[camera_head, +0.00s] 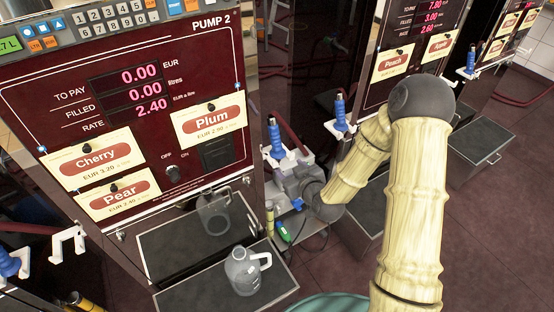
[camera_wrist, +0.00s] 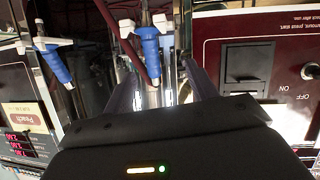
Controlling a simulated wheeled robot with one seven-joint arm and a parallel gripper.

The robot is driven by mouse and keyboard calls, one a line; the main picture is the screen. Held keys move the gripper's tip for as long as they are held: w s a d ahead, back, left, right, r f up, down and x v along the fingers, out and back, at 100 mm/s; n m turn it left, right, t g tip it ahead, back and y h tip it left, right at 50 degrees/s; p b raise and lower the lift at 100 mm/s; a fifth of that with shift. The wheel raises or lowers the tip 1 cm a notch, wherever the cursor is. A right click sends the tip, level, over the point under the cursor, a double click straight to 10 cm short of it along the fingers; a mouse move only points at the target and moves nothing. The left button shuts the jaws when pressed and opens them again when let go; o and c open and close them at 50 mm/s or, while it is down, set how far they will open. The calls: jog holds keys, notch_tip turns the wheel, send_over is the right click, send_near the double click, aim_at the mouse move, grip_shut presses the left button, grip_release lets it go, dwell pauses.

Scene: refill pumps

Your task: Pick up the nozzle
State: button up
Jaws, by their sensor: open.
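A nozzle with a blue grip (camera_head: 276,138) hangs upright in a white holder on the right side of Pump 2. It also shows in the wrist view (camera_wrist: 150,52), between my two fingers, with its paler end nearer me. My gripper (camera_head: 284,174) is open just below that blue grip. In the wrist view my open gripper (camera_wrist: 160,85) has one finger on each side of the nozzle; contact is not clear. A second blue nozzle (camera_head: 340,112) hangs on the neighbouring pump and shows at the left of the wrist view (camera_wrist: 55,62).
Pump 2 (camera_head: 225,60) stands at the left, with a grey jug (camera_head: 242,275) on its dark tray (camera_head: 185,288). The Peach and Apple pump (camera_head: 375,92) stands to the right. Another nozzle (camera_head: 470,60) hangs farther right. Open floor (camera_head: 500,215) lies at the right.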

aim_at(276, 143)
jog(key=f+t+b, duration=0.1)
jog(key=w+f+m+t+b, duration=0.1)
jog(key=t, duration=0.1)
jog(key=f+m+t+b, duration=0.1)
jog(key=shift+w+a+f+t, duration=0.1)
jog(key=shift+w+a+t, duration=0.15)
jog(key=shift+a+t, duration=0.15)
jog(key=shift+w, duration=0.1)
jog(key=p+x, duration=0.1)
jog(key=x, duration=1.1)
jog(key=shift+f, duration=0.1)
jog(key=shift+w, duration=0.1)
